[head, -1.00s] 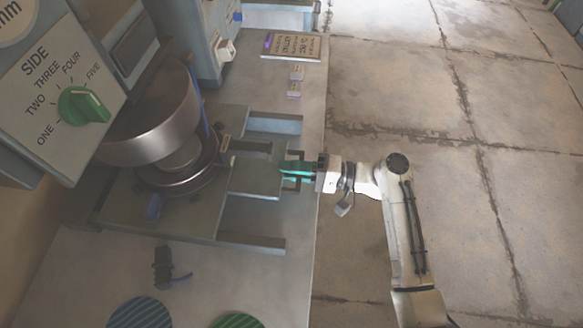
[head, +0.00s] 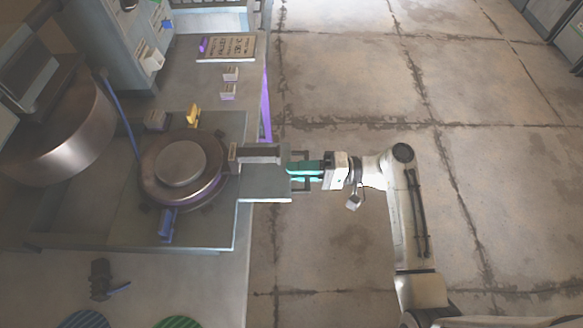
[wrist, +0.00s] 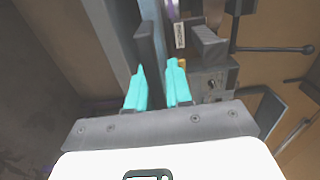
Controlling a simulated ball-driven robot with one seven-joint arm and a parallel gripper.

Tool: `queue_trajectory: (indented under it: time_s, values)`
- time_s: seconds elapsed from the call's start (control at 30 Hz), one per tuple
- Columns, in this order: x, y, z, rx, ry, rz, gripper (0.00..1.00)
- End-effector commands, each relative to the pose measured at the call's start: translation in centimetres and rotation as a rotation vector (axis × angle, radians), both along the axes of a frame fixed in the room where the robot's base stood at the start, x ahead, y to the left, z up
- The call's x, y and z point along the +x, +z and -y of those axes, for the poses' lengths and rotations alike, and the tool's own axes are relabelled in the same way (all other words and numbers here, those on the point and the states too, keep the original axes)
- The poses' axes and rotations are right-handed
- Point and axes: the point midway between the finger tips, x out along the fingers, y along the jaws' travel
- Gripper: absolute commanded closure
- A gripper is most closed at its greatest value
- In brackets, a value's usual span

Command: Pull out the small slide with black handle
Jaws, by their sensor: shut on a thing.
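The slide (head: 190,232) is a flat grey plate drawn out to the right from under the press. It carries a round metal die (head: 180,166), and its narrower tongue (head: 265,187) reaches past the table edge. My gripper (head: 296,170), with teal fingers, is at the tongue's outer end. In the wrist view, the teal fingertips (wrist: 157,72) are close around a dark upright bar, the black handle (wrist: 150,48). The fingers are shut on it, and they hide the handle in the head view.
The metal press cylinder (head: 62,130) stands left of the die. A yellow lever (head: 193,115) and a blue lever (head: 168,225) sit beside the die. A sign (head: 226,47) and small white blocks (head: 229,82) lie at the back. Open floor lies to the right.

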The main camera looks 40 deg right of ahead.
Motion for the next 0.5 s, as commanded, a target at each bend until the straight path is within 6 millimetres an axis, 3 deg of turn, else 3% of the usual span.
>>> queue_trajectory:
  time_s: [0.4,0.43,0.5]
  values:
    - [-0.30,-0.62,0.01,-0.003,0.002,-0.012,1.00]
    - [-0.30,-0.62,0.01,-0.003,0.002,-0.012,0.77]
    - [-0.29,-0.58,0.01,-0.004,0.002,-0.012,0.71]
